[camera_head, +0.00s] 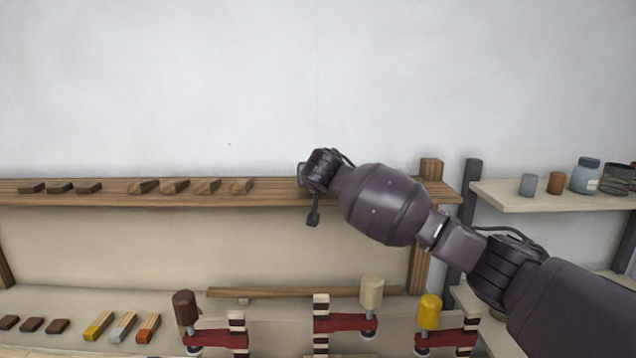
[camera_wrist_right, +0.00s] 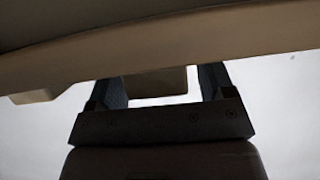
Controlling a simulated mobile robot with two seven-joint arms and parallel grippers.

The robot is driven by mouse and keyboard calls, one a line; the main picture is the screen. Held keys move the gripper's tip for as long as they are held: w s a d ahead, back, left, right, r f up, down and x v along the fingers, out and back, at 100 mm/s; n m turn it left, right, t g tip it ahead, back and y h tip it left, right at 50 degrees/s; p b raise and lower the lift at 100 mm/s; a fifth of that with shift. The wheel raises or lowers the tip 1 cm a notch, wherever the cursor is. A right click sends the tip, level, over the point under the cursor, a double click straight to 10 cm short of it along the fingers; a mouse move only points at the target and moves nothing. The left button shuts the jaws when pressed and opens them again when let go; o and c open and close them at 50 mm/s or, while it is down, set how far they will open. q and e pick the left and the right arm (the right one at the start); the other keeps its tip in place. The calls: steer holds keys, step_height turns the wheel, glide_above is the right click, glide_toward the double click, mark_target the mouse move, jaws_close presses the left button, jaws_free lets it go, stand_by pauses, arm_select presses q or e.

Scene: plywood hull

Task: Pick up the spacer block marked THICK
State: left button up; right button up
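No mark reading THICK is legible in either view. Several light wooden blocks (camera_head: 175,187) and several dark blocks (camera_head: 60,188) lie on the upper wooden shelf, left of my right gripper. My right gripper (camera_head: 314,190) is at the shelf's front, its fingertips not clear in the head view. In the right wrist view, the open fingers (camera_wrist_right: 162,85) stand on either side of a tan block (camera_wrist_right: 155,82), with a gap visible on its right. I cannot tell whether the left finger touches it. This block is hidden in the head view. My left gripper is not in view.
The wooden shelf (camera_head: 100,200) spans the left and middle, with a post (camera_head: 431,168) at its right end. Below are clamps (camera_head: 345,322) and several small blocks (camera_head: 122,326). A side shelf (camera_head: 510,204) holds a jar (camera_head: 585,177) and cups.

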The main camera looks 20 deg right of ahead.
steer(key=c, duration=0.9)
steer(key=shift+r, duration=0.1)
